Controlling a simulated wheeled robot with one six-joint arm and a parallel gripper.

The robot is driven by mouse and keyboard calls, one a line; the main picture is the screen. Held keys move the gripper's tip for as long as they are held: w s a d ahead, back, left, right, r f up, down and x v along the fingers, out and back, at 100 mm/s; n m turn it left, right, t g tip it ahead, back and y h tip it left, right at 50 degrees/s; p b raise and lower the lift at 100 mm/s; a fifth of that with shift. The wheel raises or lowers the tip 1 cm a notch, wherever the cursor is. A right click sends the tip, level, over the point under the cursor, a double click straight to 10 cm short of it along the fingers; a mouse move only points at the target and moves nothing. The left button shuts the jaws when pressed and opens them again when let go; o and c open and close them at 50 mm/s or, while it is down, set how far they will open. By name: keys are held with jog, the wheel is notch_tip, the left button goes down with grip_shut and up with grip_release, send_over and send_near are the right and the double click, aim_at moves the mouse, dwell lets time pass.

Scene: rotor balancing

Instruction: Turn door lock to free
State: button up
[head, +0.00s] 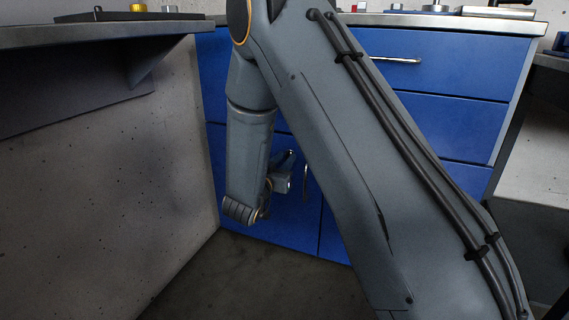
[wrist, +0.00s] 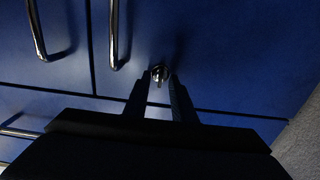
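The door lock (wrist: 160,72) is a small round metal piece with a narrow tab on a blue cabinet door (wrist: 225,60). It shows in the wrist view between my fingertips. My gripper (wrist: 159,79) is open, with one dark finger on each side of the lock and a visible gap around the tab. I cannot tell how close the tips are to the door surface. In the head view my gripper (head: 286,168) is at the low blue door (head: 285,222), left of a vertical handle. The lock is hidden there.
In the wrist view, two vertical bar handles (wrist: 114,35) stand left of the lock, and a drawer handle (wrist: 17,132) is at lower left. In the head view, a concrete wall (head: 140,180) rises close on the left. Drawers (head: 440,120) and a worktop are above the doors.

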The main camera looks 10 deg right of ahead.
jog(key=shift+w+d, duration=0.15)
jog(key=shift+w, duration=0.1)
grip_shut()
